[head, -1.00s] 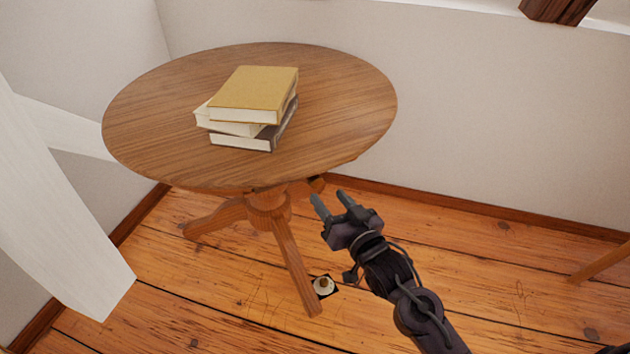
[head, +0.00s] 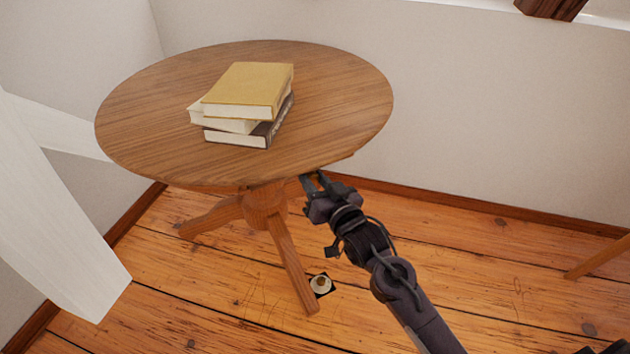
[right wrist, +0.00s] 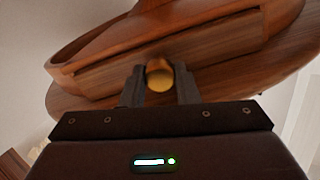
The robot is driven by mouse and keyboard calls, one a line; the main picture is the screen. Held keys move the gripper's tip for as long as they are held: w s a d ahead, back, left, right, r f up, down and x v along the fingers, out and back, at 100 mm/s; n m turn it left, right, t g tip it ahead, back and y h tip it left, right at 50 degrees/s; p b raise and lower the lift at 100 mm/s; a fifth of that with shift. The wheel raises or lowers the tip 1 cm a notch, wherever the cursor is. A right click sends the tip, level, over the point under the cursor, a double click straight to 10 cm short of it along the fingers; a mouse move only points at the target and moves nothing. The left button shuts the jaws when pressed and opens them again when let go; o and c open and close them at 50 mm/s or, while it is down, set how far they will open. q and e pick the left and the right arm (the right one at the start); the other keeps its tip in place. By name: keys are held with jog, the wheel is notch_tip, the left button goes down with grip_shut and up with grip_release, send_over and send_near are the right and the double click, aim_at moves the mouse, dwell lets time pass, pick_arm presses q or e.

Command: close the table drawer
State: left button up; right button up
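The round wooden table (head: 150,125) stands on a pedestal with splayed legs. In the right wrist view I see the wooden drawer front (right wrist: 105,77) from close by, with a round brass knob (right wrist: 159,76). My right gripper (head: 315,179) is at the table's near right underside. In the right wrist view its fingers (right wrist: 160,84) are close on both sides of the knob and seem shut on it. My left gripper is out of view.
A stack of books (head: 245,98) lies on the tabletop. A white slanted beam (head: 55,220) is at the left. A small dark square with a pale round object (head: 320,285) lies on the floor by a table leg. The floor to the right is mostly clear.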

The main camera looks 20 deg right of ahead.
grip_shut()
jog(key=shift+w+a+p, duration=0.15)
jog(key=shift+w+a, duration=0.05)
jog(key=shift+w, duration=0.7)
jog(key=shift+w+a+p, duration=0.15)
jog(key=shift+w, duration=0.75)
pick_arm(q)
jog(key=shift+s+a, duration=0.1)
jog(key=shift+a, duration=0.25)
pick_arm(e)
jog(key=shift+r, duration=0.1)
jog(key=shift+o, duration=2.3)
grip_release()
jog(key=shift+w, duration=0.1)
jog(key=shift+o, duration=1.3)
jog(key=shift+w, duration=0.15)
jog(key=shift+s, duration=0.2)
